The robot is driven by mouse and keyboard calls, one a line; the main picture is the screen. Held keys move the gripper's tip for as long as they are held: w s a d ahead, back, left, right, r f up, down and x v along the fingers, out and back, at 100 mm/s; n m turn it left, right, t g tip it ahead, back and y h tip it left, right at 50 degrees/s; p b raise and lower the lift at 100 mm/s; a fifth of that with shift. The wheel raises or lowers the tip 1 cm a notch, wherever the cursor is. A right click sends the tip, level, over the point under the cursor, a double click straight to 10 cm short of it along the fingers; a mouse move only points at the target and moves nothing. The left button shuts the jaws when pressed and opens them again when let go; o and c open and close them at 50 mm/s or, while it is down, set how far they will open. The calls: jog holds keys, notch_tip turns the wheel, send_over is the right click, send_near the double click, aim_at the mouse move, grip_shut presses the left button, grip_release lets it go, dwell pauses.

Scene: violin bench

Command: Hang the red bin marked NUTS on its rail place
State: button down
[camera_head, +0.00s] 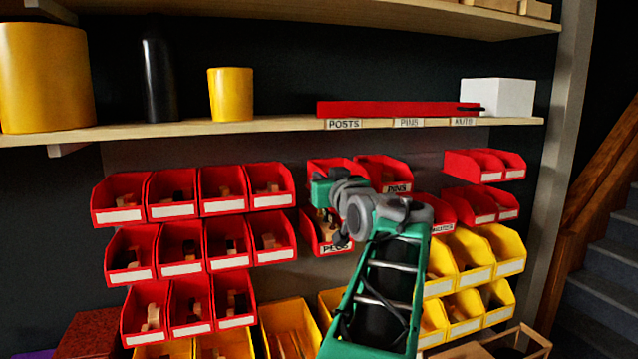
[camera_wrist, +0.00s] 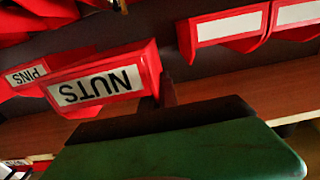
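The red NUTS bin (camera_wrist: 98,85) fills the left middle of the wrist view, its label upside down. In the head view a red bin (camera_head: 330,165), largely hidden behind my gripper, appears to be the same one, left of the red PINS bin (camera_head: 392,175). The PINS bin also shows in the wrist view (camera_wrist: 25,76). My gripper (camera_head: 321,186) is at the front of that bin. In the wrist view a dark finger (camera_wrist: 167,93) is close against the bin's side edge. I cannot tell whether the fingers are closed on it.
A red PEGS bin (camera_head: 328,245) hangs below. Red bins (camera_head: 195,190) with blank labels hang at left, yellow bins (camera_head: 475,255) at right. A wooden shelf (camera_head: 280,124) with POSTS, PINS and NUTS labels runs above, carrying a long red piece (camera_head: 395,108) and a white box (camera_head: 500,97).

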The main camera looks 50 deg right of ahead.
jog(key=b+v, duration=0.5)
jog(key=v, duration=0.6)
jog(key=shift+s+a, duration=0.2)
jog(key=shift+s, duration=0.1)
dwell(0.4)
